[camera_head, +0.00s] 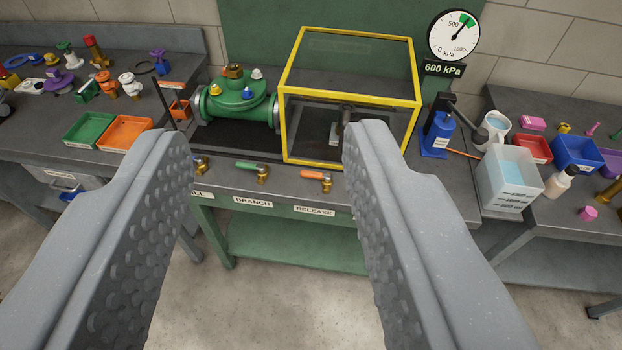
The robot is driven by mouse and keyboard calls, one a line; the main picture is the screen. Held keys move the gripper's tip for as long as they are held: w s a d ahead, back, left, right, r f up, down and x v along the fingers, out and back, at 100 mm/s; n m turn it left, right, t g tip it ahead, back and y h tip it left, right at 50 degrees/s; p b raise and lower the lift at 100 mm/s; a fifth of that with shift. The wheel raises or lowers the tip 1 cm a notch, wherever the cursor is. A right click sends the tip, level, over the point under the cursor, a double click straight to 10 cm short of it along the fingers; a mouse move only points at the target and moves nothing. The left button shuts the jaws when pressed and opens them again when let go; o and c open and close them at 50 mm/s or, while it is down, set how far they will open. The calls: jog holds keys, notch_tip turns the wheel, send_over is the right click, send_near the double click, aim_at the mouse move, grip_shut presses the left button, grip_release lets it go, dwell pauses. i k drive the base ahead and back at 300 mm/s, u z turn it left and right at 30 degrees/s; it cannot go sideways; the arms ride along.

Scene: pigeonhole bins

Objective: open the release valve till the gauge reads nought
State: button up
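The release valve (318,178) is a small brass valve with an orange lever, on the front edge of the middle bench above the RELEASE label (314,211). Its lever lies sideways, pointing left. The gauge (454,36) is a round white dial with a green sector, at the upper right. The display (444,69) under it reads 600 kPa. My gripper (262,140) is open and empty. Its two grey fingers stand wide apart in the foreground, with the release valve seen between them, nearer the right finger. The valve is beyond the fingers, not touched.
A green-lever valve (254,170) labelled BRANCH sits left of it; another brass valve (201,165) is partly hidden by my left finger. A yellow-framed clear box (349,95), a green flanged valve body (237,103) and a blue hand pump (437,132) stand behind. Side benches hold trays and fittings.

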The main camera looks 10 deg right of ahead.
aim_at(305, 174)
jog(key=z, duration=0.4)
jog(key=i, duration=1)
